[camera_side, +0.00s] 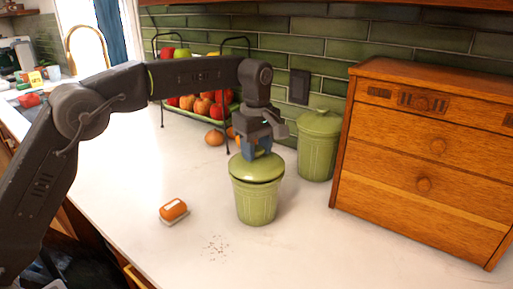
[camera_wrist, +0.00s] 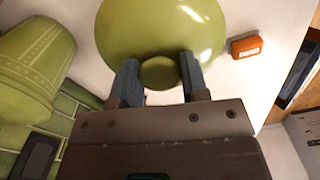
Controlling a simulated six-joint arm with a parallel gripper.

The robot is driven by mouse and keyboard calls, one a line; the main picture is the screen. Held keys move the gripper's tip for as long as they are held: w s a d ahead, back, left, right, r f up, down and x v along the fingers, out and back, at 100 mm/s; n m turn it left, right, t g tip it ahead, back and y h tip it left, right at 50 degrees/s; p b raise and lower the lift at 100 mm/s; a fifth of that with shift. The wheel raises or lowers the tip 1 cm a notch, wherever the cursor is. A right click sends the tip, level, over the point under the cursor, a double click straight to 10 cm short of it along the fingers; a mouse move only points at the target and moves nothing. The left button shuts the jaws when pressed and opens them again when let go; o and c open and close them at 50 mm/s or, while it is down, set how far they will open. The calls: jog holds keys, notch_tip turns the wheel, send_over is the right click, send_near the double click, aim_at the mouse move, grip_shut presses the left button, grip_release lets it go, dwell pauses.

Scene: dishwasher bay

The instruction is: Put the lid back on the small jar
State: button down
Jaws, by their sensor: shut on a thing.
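The small green jar (camera_side: 257,202) stands upright on the white counter. Its green lid (camera_side: 257,170) is at the jar's mouth; I cannot tell whether it is fully seated or slightly above the rim. My gripper (camera_side: 259,150) points down from above and is shut on the lid's knob. In the wrist view, the blue fingers of my gripper (camera_wrist: 159,66) are on either side of the round knob (camera_wrist: 160,74), with the shiny lid (camera_wrist: 155,25) beyond. The lid hides the jar in that view.
A larger lidded green jar (camera_side: 317,150) stands behind to the right, beside a wooden drawer cabinet (camera_side: 425,160). A fruit rack (camera_side: 200,103) is behind my arm. An orange and white sponge-like block (camera_side: 173,210) and scattered crumbs (camera_side: 215,248) lie in front. The front counter is mostly clear.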

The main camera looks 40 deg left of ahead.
dwell(0.3)
jog(key=shift+c, duration=0.4)
grip_release()
jog(key=shift+r, duration=0.1)
jog(key=shift+r, duration=2.15)
jog(key=shift+c, duration=0.2)
grip_shut()
jog(key=shift+f, duration=0.3)
